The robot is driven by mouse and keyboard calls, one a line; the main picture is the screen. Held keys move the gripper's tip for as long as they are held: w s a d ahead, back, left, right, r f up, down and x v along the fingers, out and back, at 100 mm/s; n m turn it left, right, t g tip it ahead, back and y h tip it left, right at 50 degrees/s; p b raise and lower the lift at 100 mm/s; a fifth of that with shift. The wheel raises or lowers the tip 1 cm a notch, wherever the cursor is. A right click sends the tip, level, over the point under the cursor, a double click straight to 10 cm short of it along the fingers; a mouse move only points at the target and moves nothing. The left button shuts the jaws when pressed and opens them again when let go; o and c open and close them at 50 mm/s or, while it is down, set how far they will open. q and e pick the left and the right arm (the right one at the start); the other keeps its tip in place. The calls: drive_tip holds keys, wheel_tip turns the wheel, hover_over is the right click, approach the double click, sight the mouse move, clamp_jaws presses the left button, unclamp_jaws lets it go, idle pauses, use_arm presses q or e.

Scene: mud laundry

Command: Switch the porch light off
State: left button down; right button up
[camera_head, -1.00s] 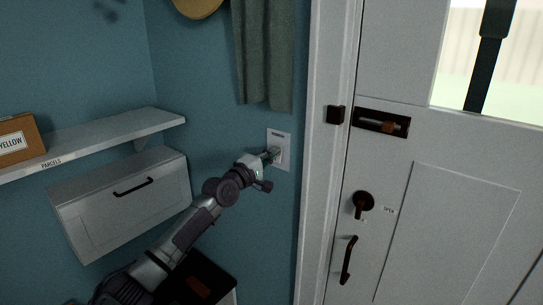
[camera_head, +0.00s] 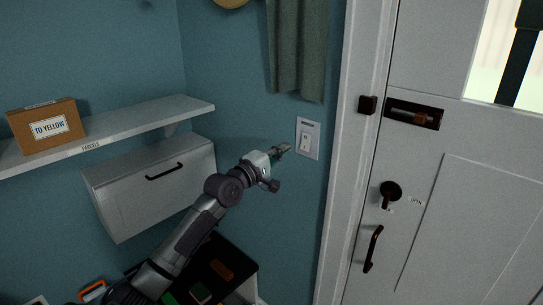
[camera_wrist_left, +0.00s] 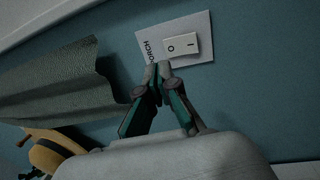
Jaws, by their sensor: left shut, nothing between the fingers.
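The porch light switch (camera_head: 305,141) is a white rocker on a white wall plate (camera_head: 314,154) on the blue wall, left of the door frame. In the left wrist view the rocker (camera_wrist_left: 181,46) carries O and I marks, and the plate's partly hidden label ends in "ORCH". My left gripper (camera_head: 284,148) is shut and empty, just left of the plate in the head view. In the left wrist view its fingertips (camera_wrist_left: 160,68) overlap the plate's lower edge, beside the rocker; whether they touch the plate I cannot tell. My right gripper is out of view.
A green-grey cloth (camera_head: 296,50) hangs above the switch. The white door (camera_head: 465,190) with dark lock and handle is at right. A shelf (camera_head: 150,118) with a cardboard parcel (camera_head: 46,126) and a white cabinet (camera_head: 150,190) are at left.

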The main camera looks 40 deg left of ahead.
use_arm(q)
drive_tip(key=s, duration=0.2)
drive_tip(key=s+r, duration=0.1)
drive_tip(key=s, duration=0.1)
drive_tip(key=shift+s+a+b, duration=0.15)
drive_tip(key=shift+s+b, duration=0.15)
drive_tip(key=shift+b, duration=0.05)
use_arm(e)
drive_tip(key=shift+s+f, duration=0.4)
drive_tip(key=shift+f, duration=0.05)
use_arm(q)
drive_tip(key=shift+f, duration=0.1)
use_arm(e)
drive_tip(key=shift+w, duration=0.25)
